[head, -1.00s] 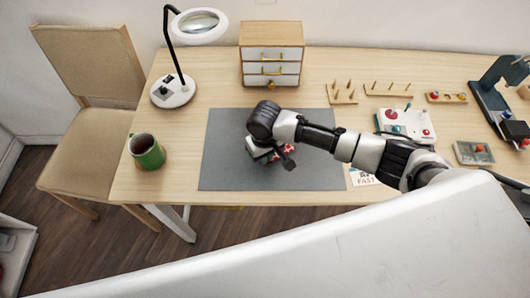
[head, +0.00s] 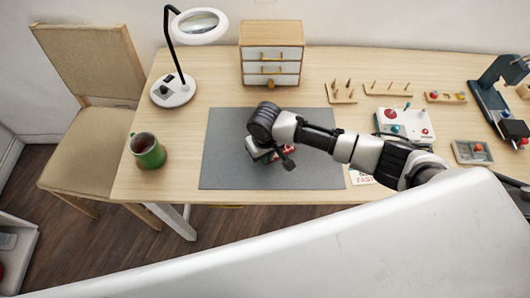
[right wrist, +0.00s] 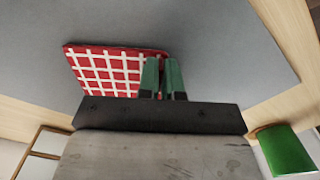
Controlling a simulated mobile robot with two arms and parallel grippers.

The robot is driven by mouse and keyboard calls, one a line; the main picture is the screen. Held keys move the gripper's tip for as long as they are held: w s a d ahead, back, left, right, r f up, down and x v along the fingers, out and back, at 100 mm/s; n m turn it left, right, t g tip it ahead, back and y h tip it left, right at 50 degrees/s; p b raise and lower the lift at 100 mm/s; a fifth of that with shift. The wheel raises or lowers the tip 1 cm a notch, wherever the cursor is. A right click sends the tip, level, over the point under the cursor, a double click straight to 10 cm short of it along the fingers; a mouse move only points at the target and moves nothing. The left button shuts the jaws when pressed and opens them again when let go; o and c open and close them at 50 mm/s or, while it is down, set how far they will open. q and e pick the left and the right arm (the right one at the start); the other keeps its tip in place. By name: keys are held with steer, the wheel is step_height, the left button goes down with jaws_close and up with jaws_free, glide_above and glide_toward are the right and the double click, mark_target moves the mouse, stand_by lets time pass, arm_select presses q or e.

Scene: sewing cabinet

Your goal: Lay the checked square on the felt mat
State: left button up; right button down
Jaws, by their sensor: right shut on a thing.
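The checked square (right wrist: 103,68), red with white lines, is in the right wrist view, at the left of the fingers. My right gripper (right wrist: 164,68) is shut on its edge, with green fingertips side by side. In the head view the right hand is over the middle of the grey felt mat (head: 225,170). Only a little red of the square (head: 272,157) shows there, as my arm and hand hide most of it. I cannot tell whether the square touches the mat. My left gripper is not in view.
A green mug (head: 150,155) stands left of the mat. A magnifier lamp (head: 173,92) and a small drawer cabinet (head: 271,55) stand behind it. Pegged racks (head: 388,89) and a white box with knobs (head: 408,124) are to the right. The mat around the hand is clear.

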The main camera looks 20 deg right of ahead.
steer(key=shift+f, duration=0.1)
stand_by(0.7)
steer(key=c, duration=1.2)
jaws_free()
step_height(320, 180, up, 11)
steer(key=shift+f, duration=0.1)
steer(key=shift+a, duration=0.1)
